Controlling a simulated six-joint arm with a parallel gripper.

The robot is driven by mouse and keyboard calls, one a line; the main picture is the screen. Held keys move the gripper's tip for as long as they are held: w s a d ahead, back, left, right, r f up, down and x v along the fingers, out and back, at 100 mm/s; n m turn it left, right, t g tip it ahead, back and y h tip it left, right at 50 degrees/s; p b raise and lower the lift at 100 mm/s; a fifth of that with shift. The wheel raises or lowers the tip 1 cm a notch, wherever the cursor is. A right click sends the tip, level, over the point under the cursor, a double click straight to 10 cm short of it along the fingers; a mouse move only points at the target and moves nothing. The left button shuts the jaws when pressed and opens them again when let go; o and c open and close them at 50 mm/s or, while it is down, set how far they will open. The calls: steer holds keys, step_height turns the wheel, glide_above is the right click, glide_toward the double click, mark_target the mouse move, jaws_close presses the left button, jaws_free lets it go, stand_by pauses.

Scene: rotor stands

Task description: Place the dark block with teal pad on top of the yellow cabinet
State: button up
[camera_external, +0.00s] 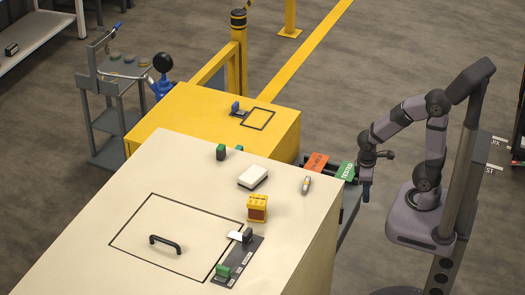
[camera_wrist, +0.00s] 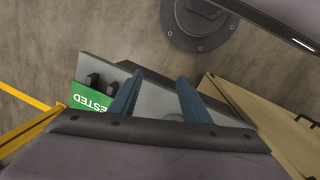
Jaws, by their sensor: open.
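The yellow cabinet (camera_external: 190,105) stands behind the cream cabinet; a black rectangle outline and a small blue-and-dark piece (camera_external: 236,108) are on its top. I cannot single out the dark block with teal pad for certain. A green-and-dark block (camera_external: 221,152) stands on the cream cabinet's far edge.
An orange label (camera_external: 315,162) and the green TESTED label (camera_external: 346,171) mark bins near my arm.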

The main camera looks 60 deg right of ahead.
steer(key=a+m+y, duration=0.2)
steer(key=a, duration=0.1)
steer(key=shift+w+a+r+m+t, duration=0.1)
steer(key=shift+w+a+m+t, duration=0.05)
steer(key=shift+a+m+t, duration=0.2)
steer(key=shift+d, duration=0.1)
step_height(320, 180, up, 20)
steer(key=p, duration=2)
steer(key=shift+r, duration=0.15)
